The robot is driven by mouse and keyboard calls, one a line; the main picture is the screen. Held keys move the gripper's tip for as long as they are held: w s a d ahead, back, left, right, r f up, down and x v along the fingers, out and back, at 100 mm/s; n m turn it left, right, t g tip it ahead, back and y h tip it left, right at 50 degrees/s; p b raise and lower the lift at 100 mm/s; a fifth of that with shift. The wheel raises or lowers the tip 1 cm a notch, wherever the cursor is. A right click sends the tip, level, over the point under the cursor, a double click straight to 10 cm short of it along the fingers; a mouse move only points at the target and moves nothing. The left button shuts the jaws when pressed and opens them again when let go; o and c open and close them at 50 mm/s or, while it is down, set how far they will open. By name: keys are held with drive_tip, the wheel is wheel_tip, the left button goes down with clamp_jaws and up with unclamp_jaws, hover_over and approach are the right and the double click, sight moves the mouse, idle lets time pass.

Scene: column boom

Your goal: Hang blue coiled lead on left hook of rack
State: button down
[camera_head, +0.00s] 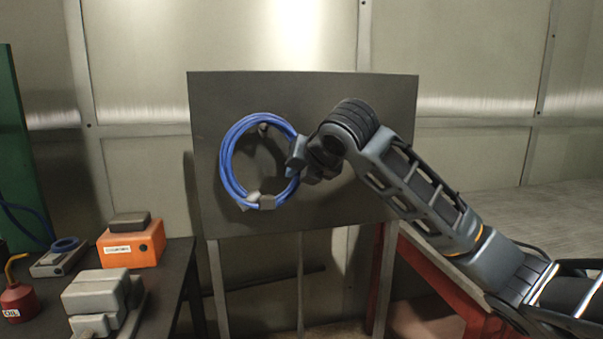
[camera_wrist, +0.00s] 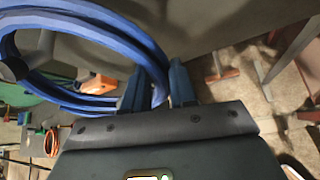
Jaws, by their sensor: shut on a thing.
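The blue coiled lead (camera_head: 226,168) is upright in front of the rack's dark grey board (camera_head: 390,110). Pale ties show at its lower edge. A dark round hook end (camera_head: 263,127) shows inside the loop, just under its top; I cannot tell if the lead touches it. My gripper (camera_head: 296,158) is shut on the loop's right side. In the wrist view the lead (camera_wrist: 110,28) passes between my fingers (camera_wrist: 160,88), and a dark round end (camera_wrist: 13,68) shows inside the loop at left. Any hook behind my gripper is hidden.
A red-edged table (camera_head: 430,262) stands right of the rack legs. The board's lower part is clear.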

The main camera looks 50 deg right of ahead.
drive_tip(key=shift+w+d+r, duration=0.1)
drive_tip(key=shift+w+d, duration=0.1)
drive_tip(key=shift+b+x, duration=0.45)
drive_tip(key=shift+x, duration=0.35)
drive_tip(key=shift+d+f, duration=0.1)
drive_tip(key=shift+f, duration=0.3)
drive_tip(key=shift+s+f, duration=0.1)
drive_tip(key=shift+f, duration=0.1)
drive_tip(key=c, duration=0.8)
unclamp_jaws()
drive_tip(key=shift+r, duration=0.1)
drive_tip(key=shift+b+v, duration=0.7)
drive_tip(key=shift+v, duration=3.15)
drive_tip(key=shift+r, duration=0.1)
